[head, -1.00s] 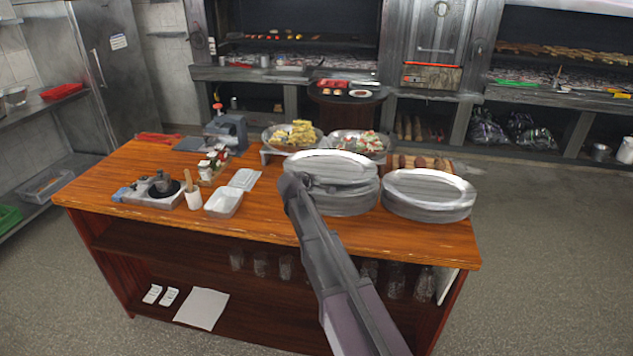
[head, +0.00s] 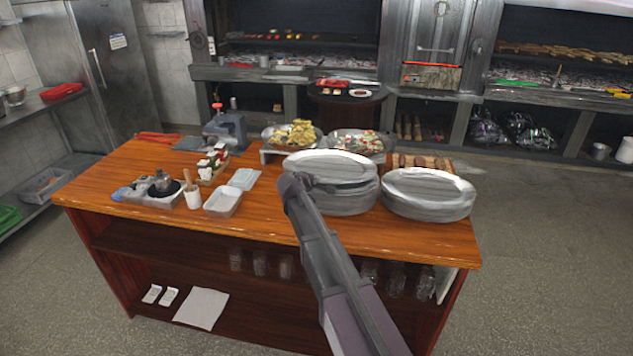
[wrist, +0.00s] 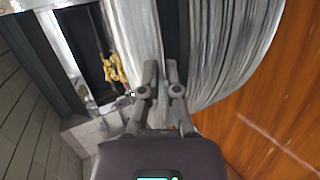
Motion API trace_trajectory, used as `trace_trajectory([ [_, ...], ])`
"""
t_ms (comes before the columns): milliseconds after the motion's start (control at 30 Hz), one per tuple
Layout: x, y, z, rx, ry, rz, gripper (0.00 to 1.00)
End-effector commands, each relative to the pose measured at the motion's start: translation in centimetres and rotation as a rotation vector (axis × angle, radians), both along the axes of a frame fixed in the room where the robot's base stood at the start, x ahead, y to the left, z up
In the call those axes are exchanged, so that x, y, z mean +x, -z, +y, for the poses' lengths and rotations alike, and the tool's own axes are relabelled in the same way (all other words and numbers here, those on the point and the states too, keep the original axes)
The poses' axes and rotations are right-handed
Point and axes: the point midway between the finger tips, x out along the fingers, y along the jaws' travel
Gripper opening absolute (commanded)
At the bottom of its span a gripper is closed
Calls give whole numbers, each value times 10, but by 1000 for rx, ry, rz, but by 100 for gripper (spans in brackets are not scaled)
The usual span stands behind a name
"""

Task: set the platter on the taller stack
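Two stacks of oval silver platters stand on the wooden counter. The taller stack (head: 345,204) is in the middle of the head view, and the shorter stack (head: 428,205) is to its right. The platter (head: 330,166) lies nearly level over the taller stack, close above it or touching; I cannot tell which. My gripper (head: 318,186) reaches its near left rim. In the wrist view, my fingers (wrist: 161,72) are close together at the platter's rim (wrist: 136,40). The stack's layered rims (wrist: 225,45) are to the right there. The grip itself is partly hidden.
The wooden counter (head: 265,222) has bare room in front of the stacks. Food trays (head: 300,134) stand behind the taller stack. A white tub (head: 222,202) and a grey caddy (head: 160,192) are to the left. Glasses stand on the shelf below.

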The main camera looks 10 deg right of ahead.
Motion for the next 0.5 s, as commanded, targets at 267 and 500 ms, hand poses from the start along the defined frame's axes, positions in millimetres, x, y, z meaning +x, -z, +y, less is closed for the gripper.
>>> trace_trajectory([
  [267, 0, 0, 0, -1, 0, 0, 0],
  [500, 0, 0, 0, -1, -1, -1, 45],
])
